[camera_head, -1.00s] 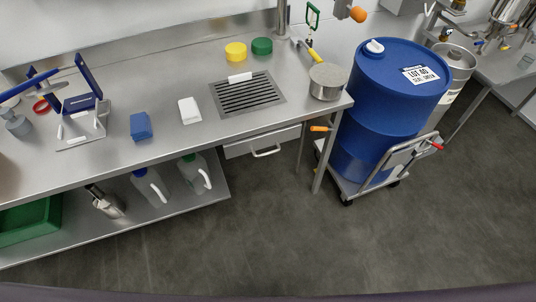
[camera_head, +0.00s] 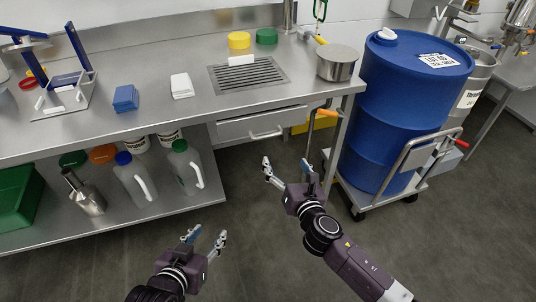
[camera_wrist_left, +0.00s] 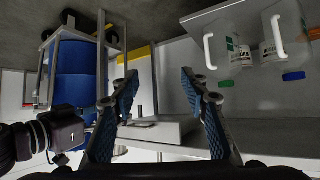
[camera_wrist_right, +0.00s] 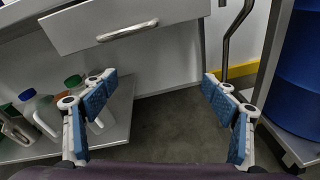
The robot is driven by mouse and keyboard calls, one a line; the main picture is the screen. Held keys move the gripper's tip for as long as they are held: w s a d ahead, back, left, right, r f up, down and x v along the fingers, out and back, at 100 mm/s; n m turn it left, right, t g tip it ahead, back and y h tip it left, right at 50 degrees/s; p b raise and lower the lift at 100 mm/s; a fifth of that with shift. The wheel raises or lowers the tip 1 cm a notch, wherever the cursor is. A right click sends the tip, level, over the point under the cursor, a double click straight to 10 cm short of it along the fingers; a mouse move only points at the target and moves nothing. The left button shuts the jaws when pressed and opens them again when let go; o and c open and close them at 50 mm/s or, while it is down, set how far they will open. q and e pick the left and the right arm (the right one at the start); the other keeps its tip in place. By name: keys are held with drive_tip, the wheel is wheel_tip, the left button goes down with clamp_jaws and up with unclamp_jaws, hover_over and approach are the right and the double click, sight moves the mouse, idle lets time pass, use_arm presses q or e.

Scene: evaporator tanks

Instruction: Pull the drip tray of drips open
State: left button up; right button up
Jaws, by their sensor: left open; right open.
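The drip tray (camera_head: 238,129) is a grey metal drawer with a bar handle (camera_head: 267,134). It hangs under the bench top below the slotted drain grate (camera_head: 248,76) and looks pushed in. Its front (camera_wrist_right: 85,28) and handle (camera_wrist_right: 127,31) show at the top of the right wrist view. My right gripper (camera_head: 287,168) is open and empty, in front of and below the tray, apart from the handle. My left gripper (camera_head: 205,238) is open and empty, lower and further left, well away from the tray. No label on the tray is readable.
The steel bench (camera_head: 150,118) bears a pot (camera_head: 337,66), sponges and coloured lids. An orange-handled valve (camera_head: 326,113) and a bench leg stand right of the tray. A blue drum (camera_head: 405,110) on a cart is further right.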

sight(268, 135)
wheel_tip(268, 135, up, 5)
drive_tip(key=a+n+t+y+b, duration=0.1)
drive_tip(key=a+n+t+b, duration=0.1)
drive_tip(key=a+n, duration=0.15)
drive_tip(key=shift+b+x, duration=0.85)
drive_tip(key=shift+x, duration=2.5)
use_arm(q)
wheel_tip(268, 135, up, 16)
drive_tip(key=w+d+t+h, duration=0.2)
drive_tip(key=t, duration=0.5)
drive_tip(key=shift+w+d, duration=0.2)
drive_tip(key=shift+d, duration=0.05)
use_arm(e)
drive_tip(key=shift+d+r, duration=0.1)
use_arm(q)
drive_tip(key=shift+r, duration=0.1)
use_arm(e)
drive_tip(key=c, duration=1.4)
